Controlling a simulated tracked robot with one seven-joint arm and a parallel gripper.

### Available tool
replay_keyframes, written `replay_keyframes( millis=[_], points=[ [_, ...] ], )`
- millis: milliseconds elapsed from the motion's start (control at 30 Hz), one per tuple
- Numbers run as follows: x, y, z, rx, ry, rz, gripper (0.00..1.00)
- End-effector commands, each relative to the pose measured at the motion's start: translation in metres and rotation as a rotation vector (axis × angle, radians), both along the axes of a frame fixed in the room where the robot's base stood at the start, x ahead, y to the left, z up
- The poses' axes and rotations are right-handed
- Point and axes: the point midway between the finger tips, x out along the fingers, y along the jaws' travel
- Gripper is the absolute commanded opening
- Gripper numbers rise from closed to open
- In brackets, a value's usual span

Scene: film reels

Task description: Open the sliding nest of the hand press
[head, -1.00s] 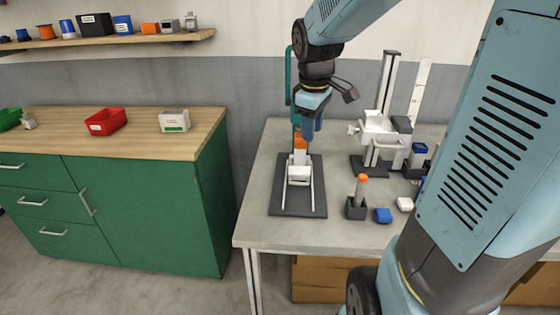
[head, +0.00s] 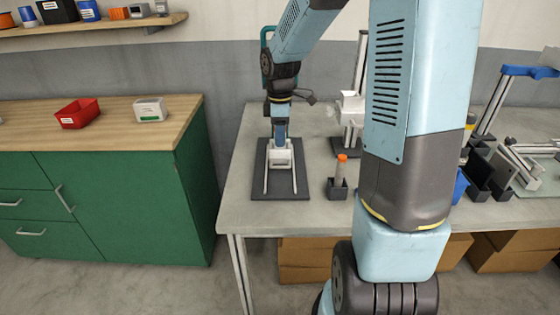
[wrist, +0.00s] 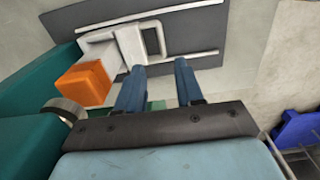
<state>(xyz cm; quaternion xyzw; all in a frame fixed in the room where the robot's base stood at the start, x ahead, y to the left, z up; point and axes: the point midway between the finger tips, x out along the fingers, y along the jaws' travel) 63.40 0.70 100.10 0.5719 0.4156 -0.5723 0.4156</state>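The hand press has a dark base plate (head: 260,188) with two pale rails and a teal frame (head: 266,40) behind. Its white sliding nest (head: 281,159) sits between the rails, around the middle of the plate. In the wrist view the nest (wrist: 129,44) shows a loop handle (wrist: 161,38) and an orange block (wrist: 83,83) beside its other end. My gripper (head: 280,140) is low over the press, just behind the nest in the head view. In the wrist view its two blue fingers (wrist: 159,64) are apart and empty, close to the nest; contact cannot be told.
A dark holder (head: 337,188) with an orange-topped tube stands right of the press. My arm hides part of the table (head: 240,215). A green cabinet with a wooden top (head: 100,135) stands left, bearing a red bin (head: 77,113) and a white box (head: 150,109).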

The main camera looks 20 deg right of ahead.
Motion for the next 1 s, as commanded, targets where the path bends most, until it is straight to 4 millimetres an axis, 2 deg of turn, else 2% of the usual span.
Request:
replay_keyframes(
  millis=[300,500,700,1000],
  points=[
    [-0.001,0.001,-0.057,0.001,0.004,0.001,0.37],
    [0.0,0.0,-0.084,0.001,0.002,-0.001,0.37],
    [0.0,0.001,-0.096,0.0,0.001,0.0,0.37],
    [0.0,0.0,-0.097,0.0,0.0,-0.001,0.37]
  ],
)
